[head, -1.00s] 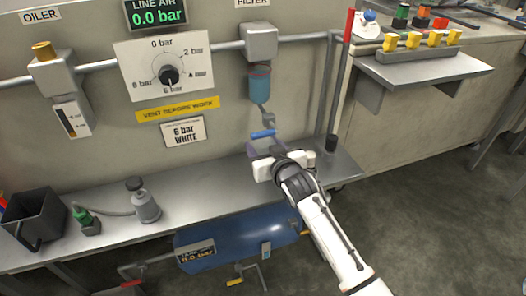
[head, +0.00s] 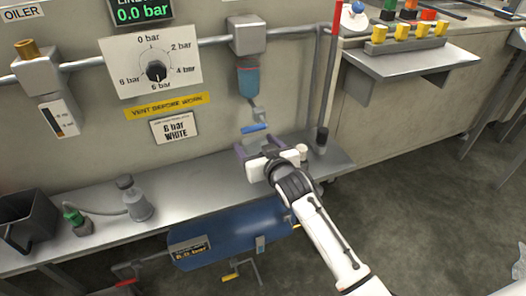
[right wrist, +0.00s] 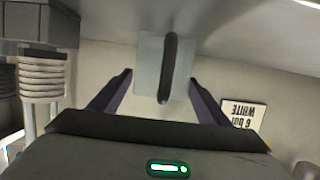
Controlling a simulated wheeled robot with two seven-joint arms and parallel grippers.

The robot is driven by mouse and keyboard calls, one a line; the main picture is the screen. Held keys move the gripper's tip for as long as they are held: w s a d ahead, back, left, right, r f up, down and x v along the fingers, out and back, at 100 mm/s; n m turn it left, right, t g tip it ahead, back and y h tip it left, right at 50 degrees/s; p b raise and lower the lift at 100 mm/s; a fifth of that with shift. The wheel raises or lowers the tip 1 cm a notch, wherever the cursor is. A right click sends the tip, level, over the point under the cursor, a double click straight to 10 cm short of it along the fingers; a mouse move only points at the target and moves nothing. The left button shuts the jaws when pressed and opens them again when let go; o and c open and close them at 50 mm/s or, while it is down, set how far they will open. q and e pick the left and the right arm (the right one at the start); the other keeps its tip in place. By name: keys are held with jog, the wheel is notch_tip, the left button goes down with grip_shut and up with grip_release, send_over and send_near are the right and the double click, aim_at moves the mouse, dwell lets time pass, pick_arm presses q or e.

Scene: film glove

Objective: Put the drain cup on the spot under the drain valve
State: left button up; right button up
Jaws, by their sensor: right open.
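My right gripper (head: 256,146) is over the bench, below the filter bowl (head: 248,82) and its drain valve (head: 258,114). Its two dark purple fingers are open and apart, as the right wrist view (right wrist: 160,95) also shows. Between them in that upside-down view is a pale, box-like thing (right wrist: 147,75) with a dark upright strip like a handle. It may be the drain cup; I cannot be sure, and I see no clear contact with the fingers. A blue bar (head: 255,128) shows just beyond the fingers. The spot under the valve is hidden. My left gripper is out of view.
The bench (head: 165,180) is clear between the small grey bottle (head: 135,200) and my gripper. A dark bin (head: 28,222) stands at the left. A red-topped pole (head: 329,75) rises to the right of my gripper. A blue tank (head: 235,230) is below the bench.

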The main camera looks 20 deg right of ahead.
jog(key=p+v, duration=0.2)
jog(key=v, duration=0.8)
jog(key=shift+s+r+p, duration=0.1)
jog(key=shift+s+p, duration=0.1)
jog(key=shift+p, duration=0.1)
jog(key=s+a+f+g+y, duration=0.1)
jog(key=s+f+g, duration=0.1)
jog(key=s+f, duration=0.3)
jog(key=s+a+f+n+g, duration=0.1)
jog(key=s+f, duration=0.4)
jog(key=s, duration=0.7)
jog(key=s+a+f+g+y, duration=0.1)
jog(key=s+f, duration=0.3)
jog(key=s, duration=0.4)
jog(key=shift+s+a+f+n+g+y, duration=0.2)
jog(key=shift+a+f+n+g+y, duration=0.15)
jog(key=shift+a+g, duration=0.45)
